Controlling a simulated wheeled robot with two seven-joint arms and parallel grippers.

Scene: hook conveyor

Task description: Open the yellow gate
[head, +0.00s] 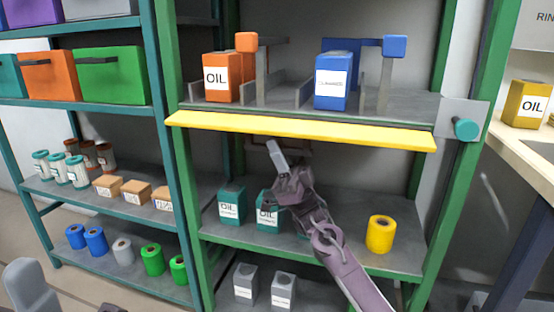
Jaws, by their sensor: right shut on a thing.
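The yellow gate (300,130) is a long flat bar along the front edge of the upper shelf, spanning between the green posts. A thin brownish handle-like piece (297,146) shows just beneath its middle. My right gripper (277,152) reaches up from below to the underside of the gate and is shut on that piece; the exact contact is partly hidden by the gripper. A grey part of what seems to be my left gripper (24,284) shows at the lower left corner, cut off by the frame, so its jaws cannot be judged.
An orange oil can (217,80) and a blue can (331,85) stand behind the gate between grey dividers. Below, teal oil cans (231,205) stand near my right arm, and a yellow roll (380,234) is to its right. A teal knob (466,129) protrudes at right.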

